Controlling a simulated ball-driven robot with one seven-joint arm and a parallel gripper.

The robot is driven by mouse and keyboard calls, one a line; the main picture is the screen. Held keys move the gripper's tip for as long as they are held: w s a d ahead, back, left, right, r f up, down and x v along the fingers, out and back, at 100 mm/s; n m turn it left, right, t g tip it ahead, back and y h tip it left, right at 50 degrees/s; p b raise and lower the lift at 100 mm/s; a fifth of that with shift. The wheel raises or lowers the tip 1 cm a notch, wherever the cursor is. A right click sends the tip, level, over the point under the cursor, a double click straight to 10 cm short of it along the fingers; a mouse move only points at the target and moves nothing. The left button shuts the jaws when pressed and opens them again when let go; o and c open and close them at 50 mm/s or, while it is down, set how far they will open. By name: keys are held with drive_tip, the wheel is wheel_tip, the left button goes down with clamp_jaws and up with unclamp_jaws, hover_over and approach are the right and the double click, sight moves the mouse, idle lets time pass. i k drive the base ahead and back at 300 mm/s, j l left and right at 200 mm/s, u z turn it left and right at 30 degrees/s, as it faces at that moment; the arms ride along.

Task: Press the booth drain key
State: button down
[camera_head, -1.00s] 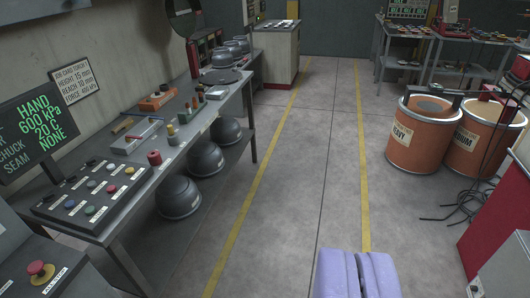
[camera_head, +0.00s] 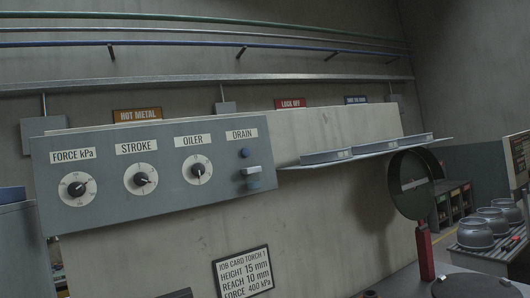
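A grey control panel (camera_head: 110,200) is mounted on the wall in the head view, left of the middle. Its right end carries a DRAIN label (camera_head: 241,134). I cannot tell which of these is the drain key itself. My gripper is not in view now, so nothing of mine is seen touching the panel.
The panel also holds dials labelled FORCE kPa (camera_head: 77,190), STROKE (camera_head: 141,179) and OILER (camera_head: 197,170). A shelf (camera_head: 370,149) with flat trays juts out to the right. A round dark disc on a red post (camera_head: 424,250) stands at the lower right, near several grey domes (camera_head: 480,230).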

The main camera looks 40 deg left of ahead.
sight(246, 151)
drive_tip(key=i+u, duration=0.35)
drive_tip(key=i, duration=0.15)
drive_tip(key=i+l+u, duration=0.15)
drive_tip(key=i+u, duration=0.2)
drive_tip(key=i, duration=0.15)
drive_tip(key=i+l+u, duration=0.35)
drive_tip(key=i+j, duration=0.05)
drive_tip(key=i, duration=0.05)
